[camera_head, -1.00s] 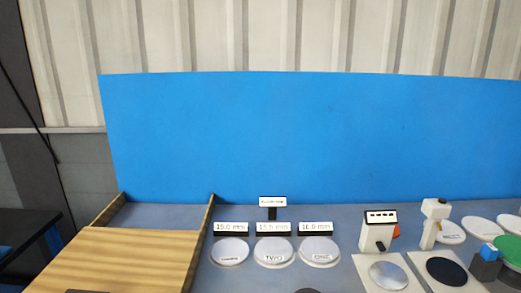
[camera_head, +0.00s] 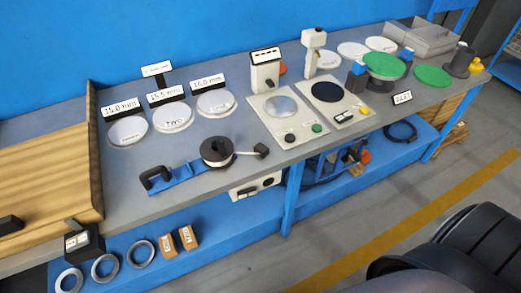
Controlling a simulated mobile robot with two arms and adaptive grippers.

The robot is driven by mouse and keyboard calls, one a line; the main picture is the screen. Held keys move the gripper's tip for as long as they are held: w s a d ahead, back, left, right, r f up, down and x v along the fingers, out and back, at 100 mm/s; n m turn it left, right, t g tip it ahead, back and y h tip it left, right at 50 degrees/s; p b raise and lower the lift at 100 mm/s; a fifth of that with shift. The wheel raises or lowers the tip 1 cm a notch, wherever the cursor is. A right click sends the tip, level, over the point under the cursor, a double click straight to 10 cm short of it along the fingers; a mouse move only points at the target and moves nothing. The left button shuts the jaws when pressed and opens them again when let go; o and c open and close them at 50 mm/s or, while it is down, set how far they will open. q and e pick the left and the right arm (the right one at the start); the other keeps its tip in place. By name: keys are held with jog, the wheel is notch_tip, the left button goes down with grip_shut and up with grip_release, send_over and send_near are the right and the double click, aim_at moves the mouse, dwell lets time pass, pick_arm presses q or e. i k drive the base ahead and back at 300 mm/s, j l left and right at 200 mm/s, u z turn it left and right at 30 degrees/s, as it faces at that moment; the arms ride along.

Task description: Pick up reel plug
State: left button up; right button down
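A black reel (camera_head: 216,149) with a white lower rim sits near the front edge of the grey bench. A short pale piece runs right from it to a small dark end (camera_head: 262,150), which may be the reel plug; it is too small to be sure. A blue bar (camera_head: 190,172) with a black handle (camera_head: 157,178) lies to the left of the reel, its right end close to it. Neither of my grippers is in view.
White discs (camera_head: 173,117) with size signs stand behind the reel. Two panels with devices (camera_head: 281,107) lie to its right, then green discs (camera_head: 432,76). Several rings (camera_head: 105,267) and brown boxes (camera_head: 187,237) lie on the blue lower shelf. A wooden board (camera_head: 45,180) is at left.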

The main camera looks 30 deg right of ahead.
aim_at(264, 151)
jog(key=l+u, duration=0.15)
jog(key=l, duration=0.25)
jog(key=k+l+u, duration=0.1)
jog(key=l, duration=0.3)
jog(key=k+l+u, duration=0.15)
jog(key=l, duration=0.25)
jog(key=l+u, duration=0.1)
jog(key=l, duration=0.3)
